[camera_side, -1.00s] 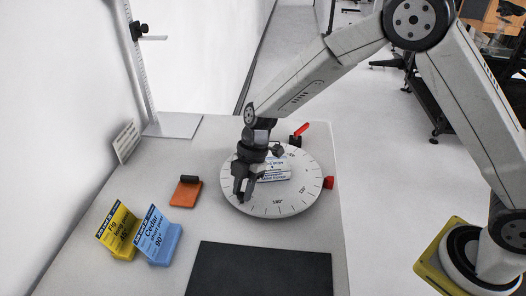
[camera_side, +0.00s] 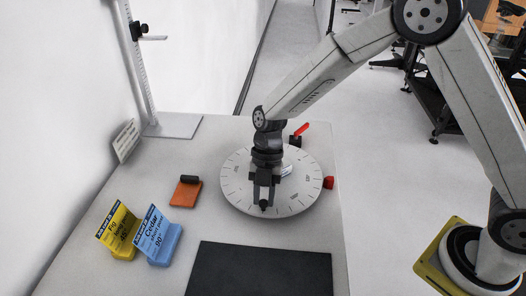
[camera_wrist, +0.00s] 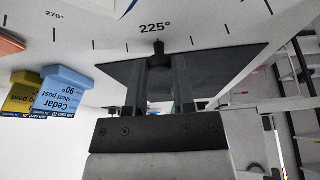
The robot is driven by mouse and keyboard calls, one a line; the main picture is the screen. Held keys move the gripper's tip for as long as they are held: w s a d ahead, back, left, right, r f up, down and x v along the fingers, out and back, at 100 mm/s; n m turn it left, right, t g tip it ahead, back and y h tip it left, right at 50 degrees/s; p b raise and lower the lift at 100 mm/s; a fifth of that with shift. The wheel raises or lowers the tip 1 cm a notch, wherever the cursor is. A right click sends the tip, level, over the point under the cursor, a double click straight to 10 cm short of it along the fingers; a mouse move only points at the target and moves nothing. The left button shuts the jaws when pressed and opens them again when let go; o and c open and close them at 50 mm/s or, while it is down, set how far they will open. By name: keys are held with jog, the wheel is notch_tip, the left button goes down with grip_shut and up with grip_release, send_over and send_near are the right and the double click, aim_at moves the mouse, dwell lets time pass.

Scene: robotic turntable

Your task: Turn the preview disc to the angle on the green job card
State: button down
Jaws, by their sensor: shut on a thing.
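The white preview disc (camera_side: 235,185) lies on the table with degree marks around its rim. My gripper (camera_side: 264,198) points down at its near rim, shut on a small dark peg (camera_wrist: 158,48). In the wrist view the peg stands beside the 225° mark (camera_wrist: 155,27) on the disc. The arm hides most of the printed label (camera_side: 286,170) on the disc. I see a yellow card (camera_side: 117,227) reading "Fig" and a blue card (camera_side: 158,236) reading "Cedar, short post, 90°". No green card is recognisable; a small green patch shows between the fingers in the wrist view.
A red block (camera_side: 329,182) sits at the disc's right edge and a red-handled lever (camera_side: 300,130) behind it. An orange block (camera_side: 186,192) lies left of the disc. A black mat (camera_side: 262,270) lies in front. A scaled post (camera_side: 140,70) stands at the back left.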

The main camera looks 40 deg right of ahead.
jog(key=shift+s+d+n, duration=0.2)
jog(key=shift+d+n, duration=0.05)
jog(key=shift+n, duration=0.05)
dwell(0.4)
jog(key=shift+c, duration=2.2)
grip_release()
jog(key=shift+r, duration=0.15)
jog(key=v, duration=0.7)
jog(key=shift+r, duration=0.25)
jog(key=shift+w+d, duration=0.1)
jog(key=shift+d, duration=0.05)
